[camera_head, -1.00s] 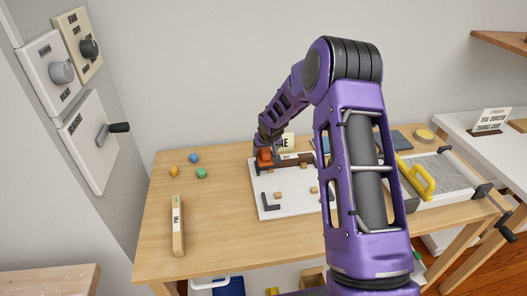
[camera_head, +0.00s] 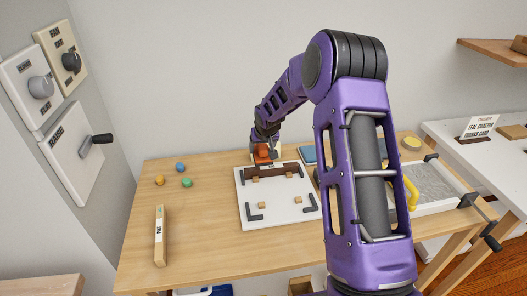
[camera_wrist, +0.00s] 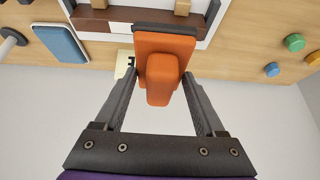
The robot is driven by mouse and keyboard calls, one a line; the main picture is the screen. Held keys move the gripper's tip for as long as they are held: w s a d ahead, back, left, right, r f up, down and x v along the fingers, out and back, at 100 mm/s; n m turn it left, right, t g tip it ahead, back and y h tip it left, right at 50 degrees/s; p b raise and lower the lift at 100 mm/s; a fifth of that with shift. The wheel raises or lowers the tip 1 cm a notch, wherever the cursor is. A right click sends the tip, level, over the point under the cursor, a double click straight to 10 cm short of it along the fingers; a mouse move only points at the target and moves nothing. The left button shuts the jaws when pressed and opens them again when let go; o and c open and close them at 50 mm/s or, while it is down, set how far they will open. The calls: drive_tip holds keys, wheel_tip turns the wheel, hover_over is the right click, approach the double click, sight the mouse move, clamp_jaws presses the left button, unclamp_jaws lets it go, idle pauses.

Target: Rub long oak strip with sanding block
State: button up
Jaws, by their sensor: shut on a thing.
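My gripper (camera_wrist: 160,88) is shut on the orange sanding block (camera_wrist: 165,50), with a finger on each side of it. In the head view the orange block (camera_head: 263,153) is at the back edge of the white board. A dark brown wooden strip (camera_head: 272,171) lies along the back of that board and carries a pale label; it also shows in the wrist view (camera_wrist: 95,25). The block's dark face is close to the strip. I cannot tell if they touch. A pale strip marked "PINE" (camera_head: 160,236) lies apart at the table's left.
The white board (camera_head: 277,193) holds small wooden cubes and dark corner brackets. Three coloured knobs (camera_head: 180,167) sit at the left. A tray of grey material (camera_head: 430,185) with a yellow handle stands at the right.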

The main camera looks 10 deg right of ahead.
drive_tip(key=shift+r, duration=1.55)
drive_tip(key=shift+f, duration=0.1)
